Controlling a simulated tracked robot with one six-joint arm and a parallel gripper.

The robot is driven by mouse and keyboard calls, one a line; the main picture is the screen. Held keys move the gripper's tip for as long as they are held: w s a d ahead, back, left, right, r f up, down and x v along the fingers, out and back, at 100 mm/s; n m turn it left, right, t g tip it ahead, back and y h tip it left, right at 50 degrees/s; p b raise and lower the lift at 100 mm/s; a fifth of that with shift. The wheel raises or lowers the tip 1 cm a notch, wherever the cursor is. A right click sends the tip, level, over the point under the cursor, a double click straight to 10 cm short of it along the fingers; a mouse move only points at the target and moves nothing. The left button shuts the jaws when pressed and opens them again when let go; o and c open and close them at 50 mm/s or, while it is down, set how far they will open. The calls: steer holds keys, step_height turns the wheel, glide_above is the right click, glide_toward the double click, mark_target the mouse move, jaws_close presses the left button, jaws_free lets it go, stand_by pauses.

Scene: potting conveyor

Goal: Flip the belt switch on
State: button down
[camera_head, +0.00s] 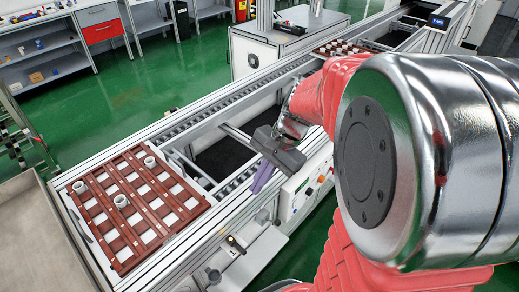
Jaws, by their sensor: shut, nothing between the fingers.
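A white control panel (294,204) with small coloured buttons or knobs is on the near side of the conveyor. The belt switch cannot be told apart from the other controls at this size, and its position is not readable. Part of the panel is hidden behind my arm. My gripper (259,182), with purple fingers, is shut and empty. It points down over the conveyor's near side rail, just left of the panel in the picture. I cannot tell whether the fingers touch anything.
The conveyor (185,127) runs from lower left to upper right. A red-brown tray (128,238) with a few pale cups lies on its near end. A small sensor (235,243) sits on the near rail. My arm blocks the right side. Green floor and shelves (45,62) lie beyond.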

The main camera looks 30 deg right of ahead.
mark_target(295, 204)
steer(key=w+d+f+m+t+y, duration=0.2)
steer(key=d+f+m+t+y, duration=0.1)
steer(key=d+f+m, duration=0.65)
steer(key=w+d+f+m+t+y, duration=0.2)
steer(key=d+f+m+y, duration=0.1)
steer(key=d+f+m, duration=0.6)
steer(key=s+d+f+m+t+h, duration=0.1)
steer(key=s+d+f+m+t, duration=0.2)
steer(key=f+m, duration=0.3)
steer(key=s+d+f+m+t+h, duration=0.2)
steer(key=s+d+f+m+t, duration=0.1)
steer(key=f+m, duration=0.3)
steer(key=s+d+f+m+t+h, duration=0.1)
steer(key=s+d+f+m+t, duration=0.2)
steer(key=f, duration=0.6)
steer(key=d+m, duration=0.2)
steer(key=m, duration=0.1)
steer(key=shift+s+h, duration=0.35)
steer(key=shift+h, duration=0.05)
steer(key=shift+w+f, duration=0.1)
steer(key=x, duration=1.3)
steer(key=shift+w, duration=0.45)
steer(key=shift+t, duration=0.3)
